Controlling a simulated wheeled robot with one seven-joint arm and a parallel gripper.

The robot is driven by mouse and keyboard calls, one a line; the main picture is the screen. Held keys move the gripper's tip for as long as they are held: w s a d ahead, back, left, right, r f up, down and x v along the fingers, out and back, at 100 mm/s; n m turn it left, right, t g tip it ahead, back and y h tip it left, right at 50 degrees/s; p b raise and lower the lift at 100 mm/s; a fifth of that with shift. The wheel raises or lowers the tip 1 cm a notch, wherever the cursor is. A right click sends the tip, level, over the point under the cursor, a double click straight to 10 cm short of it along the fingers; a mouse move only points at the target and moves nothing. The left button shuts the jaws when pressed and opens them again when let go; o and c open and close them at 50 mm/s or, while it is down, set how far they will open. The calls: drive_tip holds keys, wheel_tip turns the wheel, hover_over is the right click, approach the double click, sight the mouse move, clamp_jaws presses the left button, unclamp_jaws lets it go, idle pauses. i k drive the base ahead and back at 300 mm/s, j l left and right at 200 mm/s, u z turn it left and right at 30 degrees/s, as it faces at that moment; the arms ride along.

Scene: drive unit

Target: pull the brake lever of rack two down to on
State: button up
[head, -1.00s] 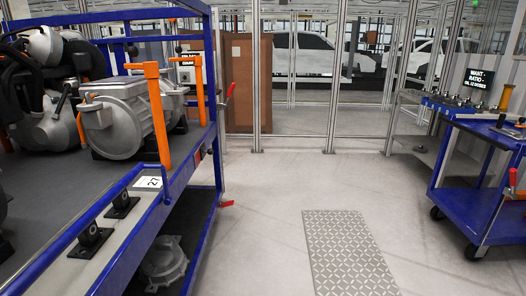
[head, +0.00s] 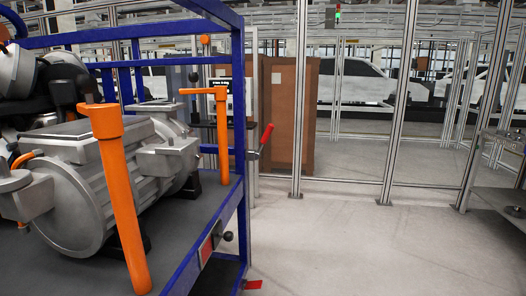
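A blue-framed rack (head: 238,150) with a dark shelf fills the left of the head view. No number on it is readable now. On its right edge is a small red and white plate (head: 207,247) with a short lever ending in a black knob (head: 228,236). A red-handled lever (head: 266,138) stands tilted up to the right, at or just behind the rack's far corner post. A red tab (head: 252,285) sticks out low at the rack's right side. I cannot tell for certain which is the brake lever. My gripper is not in view.
Grey metal drive housings (head: 75,185) sit on the shelf beside upright orange posts (head: 122,200). Bare floor (head: 345,245) lies to the right of the rack. Behind are metal fence posts (head: 398,110) and a brown panel (head: 290,110). A grey bench (head: 500,205) stands at the right edge.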

sight(270, 128)
drive_tip(key=i+j+u, duration=0.1)
drive_tip(key=i, duration=0.45)
drive_tip(key=i+j+u, duration=0.15)
drive_tip(key=i, duration=0.45)
drive_tip(key=u, duration=0.65)
drive_tip(key=i+l+u, duration=0.15)
drive_tip(key=l+u, duration=0.2)
drive_tip(key=i+l+u, duration=0.15)
drive_tip(key=l+u, duration=0.15)
drive_tip(key=l, duration=0.15)
drive_tip(key=l+u, duration=0.35)
drive_tip(key=l, duration=0.7)
drive_tip(key=i+l+u, duration=0.1)
drive_tip(key=l, duration=0.55)
